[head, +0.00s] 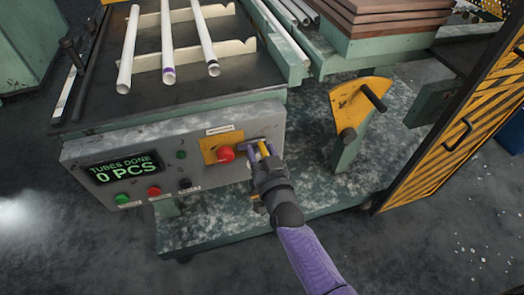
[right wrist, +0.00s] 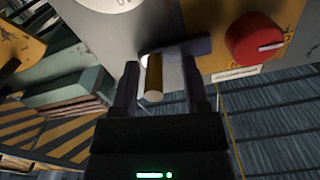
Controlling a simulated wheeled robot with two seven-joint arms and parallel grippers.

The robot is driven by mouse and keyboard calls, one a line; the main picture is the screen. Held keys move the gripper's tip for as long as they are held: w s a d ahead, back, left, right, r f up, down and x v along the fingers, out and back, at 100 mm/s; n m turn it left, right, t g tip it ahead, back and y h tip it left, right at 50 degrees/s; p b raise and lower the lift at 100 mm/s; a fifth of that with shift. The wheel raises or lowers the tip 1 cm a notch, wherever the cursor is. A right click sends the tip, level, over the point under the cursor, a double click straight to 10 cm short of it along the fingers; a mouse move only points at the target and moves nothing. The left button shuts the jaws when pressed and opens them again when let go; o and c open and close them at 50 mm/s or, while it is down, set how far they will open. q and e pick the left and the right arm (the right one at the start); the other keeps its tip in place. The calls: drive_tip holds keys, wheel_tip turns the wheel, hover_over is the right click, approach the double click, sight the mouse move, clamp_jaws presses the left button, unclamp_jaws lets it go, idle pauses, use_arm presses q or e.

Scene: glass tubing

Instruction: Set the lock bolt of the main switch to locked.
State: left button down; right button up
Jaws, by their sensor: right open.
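The main switch is a red knob (head: 226,153) on a yellow plate (head: 209,151) at the right part of the grey control panel; the knob also shows in the right wrist view (right wrist: 256,38). The lock bolt has a yellowish round peg (right wrist: 154,80) sticking out of the panel beside the knob. My right gripper (head: 262,150) is open at the panel's right end. In the right wrist view, its two dark fingers stand on either side of the peg, with the peg nearer the left finger. Whether a finger touches it is unclear. My left gripper is out of view.
The grey panel (head: 75,158) carries a "TUBES DONE 0 PCS" display (head: 124,168) and several buttons. White tubes (head: 129,50) lie on the bench above. A yellow quadrant with a lever (head: 352,100) stands to the right, near a yellow-black striped guard (head: 440,140).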

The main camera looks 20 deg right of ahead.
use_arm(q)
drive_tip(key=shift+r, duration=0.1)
use_arm(e)
drive_tip(key=shift+s, duration=0.15)
use_arm(q)
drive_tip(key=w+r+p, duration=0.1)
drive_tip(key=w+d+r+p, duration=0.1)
drive_tip(key=p, duration=0.1)
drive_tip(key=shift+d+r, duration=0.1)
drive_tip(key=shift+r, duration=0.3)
use_arm(e)
drive_tip(key=s, duration=0.9)
drive_tip(key=shift+s+d, duration=0.2)
drive_tip(key=shift+s, duration=0.15)
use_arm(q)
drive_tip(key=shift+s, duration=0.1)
